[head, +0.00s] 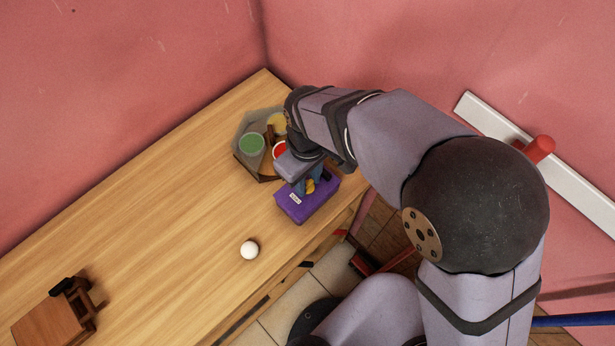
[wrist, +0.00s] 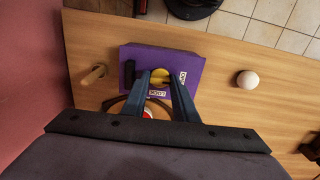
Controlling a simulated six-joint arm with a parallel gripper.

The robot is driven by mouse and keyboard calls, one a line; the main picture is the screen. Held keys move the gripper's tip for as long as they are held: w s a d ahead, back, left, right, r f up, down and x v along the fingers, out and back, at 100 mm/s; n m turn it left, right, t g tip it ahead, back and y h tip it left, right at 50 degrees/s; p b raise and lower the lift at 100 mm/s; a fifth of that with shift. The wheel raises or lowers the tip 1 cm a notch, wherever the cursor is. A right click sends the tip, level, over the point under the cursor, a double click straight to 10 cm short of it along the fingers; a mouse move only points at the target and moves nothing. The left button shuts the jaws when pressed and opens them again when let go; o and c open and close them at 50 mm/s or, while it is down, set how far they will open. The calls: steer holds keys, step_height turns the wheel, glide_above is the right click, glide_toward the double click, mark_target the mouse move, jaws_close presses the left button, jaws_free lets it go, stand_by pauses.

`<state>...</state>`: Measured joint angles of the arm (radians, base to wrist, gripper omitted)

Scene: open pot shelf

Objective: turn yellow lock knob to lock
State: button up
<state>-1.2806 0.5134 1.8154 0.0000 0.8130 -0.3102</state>
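A purple box (head: 307,203) stands near the front edge of the wooden table in the head view. It also shows in the wrist view (wrist: 190,62). The yellow lock knob (wrist: 160,76) is on its top face, with white labels (wrist: 182,77) to its right and below it. My gripper (wrist: 161,75) is at the box, one blue-grey finger on each side of the knob. The knob nearly fills the gap, but I cannot tell whether the fingers press on it. In the head view, my gripper (head: 312,184) partly hides the knob.
A dark tray with green, yellow and red round pieces (head: 252,144) lies behind the box, partly hidden by my arm. A white ball (head: 249,250) sits on the table to the front left. A small wooden object (head: 50,320) is at lower left. The table's left middle is clear.

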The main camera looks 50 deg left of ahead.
steer(key=shift+m, duration=0.6)
steer(key=m+p, duration=0.1)
steer(key=m, duration=0.6)
steer(key=shift+m+p, duration=0.3)
steer(key=shift+p, duration=0.05)
steer(key=m, duration=0.4)
steer(key=shift+m+p, duration=0.3)
steer(key=shift+m, duration=2.3)
steer(key=o, duration=0.8)
